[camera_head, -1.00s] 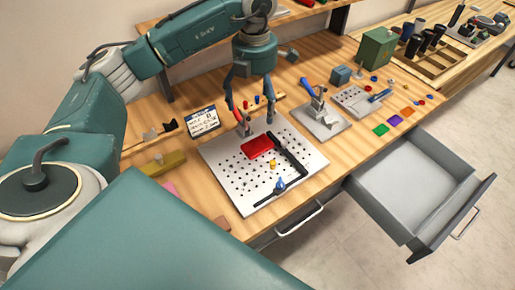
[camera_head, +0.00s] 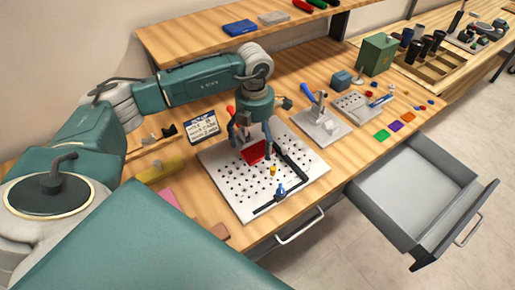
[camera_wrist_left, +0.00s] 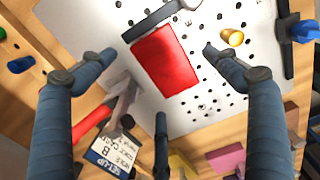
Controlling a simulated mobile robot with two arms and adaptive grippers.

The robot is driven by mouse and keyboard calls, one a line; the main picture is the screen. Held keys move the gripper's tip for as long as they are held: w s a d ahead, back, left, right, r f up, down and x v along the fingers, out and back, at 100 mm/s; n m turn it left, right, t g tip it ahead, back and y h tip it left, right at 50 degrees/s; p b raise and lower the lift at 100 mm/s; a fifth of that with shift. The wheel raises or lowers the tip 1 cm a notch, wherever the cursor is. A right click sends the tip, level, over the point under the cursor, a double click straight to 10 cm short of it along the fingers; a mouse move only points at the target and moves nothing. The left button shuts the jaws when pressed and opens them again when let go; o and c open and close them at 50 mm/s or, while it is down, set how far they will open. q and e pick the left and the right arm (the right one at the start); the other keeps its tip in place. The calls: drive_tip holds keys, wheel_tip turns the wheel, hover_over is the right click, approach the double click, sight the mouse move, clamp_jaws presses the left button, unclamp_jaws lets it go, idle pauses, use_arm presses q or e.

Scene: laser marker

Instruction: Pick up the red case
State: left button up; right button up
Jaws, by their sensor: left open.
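The red case (camera_head: 254,153) lies flat on the white perforated plate (camera_head: 225,178), next to a black L-shaped bar. My left gripper (camera_head: 252,141) is above it, pointing down, with its fingers spread and empty. In the left wrist view the red case (camera_wrist_left: 166,62) shows between the spread fingertips of my left gripper (camera_wrist_left: 160,55), with one fingertip to each side and a third finger below. I cannot tell whether the fingers touch it. My right gripper is not in view.
A black L-shaped bar (camera_head: 291,165) borders the case, and a yellow knob (camera_wrist_left: 232,37) stands nearby on the plate. A red-handled clamp (camera_wrist_left: 118,100) is close to the left fingers. A label card (camera_head: 202,127) stands behind. An open drawer (camera_head: 410,190) juts out at right.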

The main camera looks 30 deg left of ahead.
use_arm(q)
drive_tip(key=shift+f, duration=1)
drive_tip(key=c, duration=1.3)
drive_tip(key=shift+r, duration=0.15)
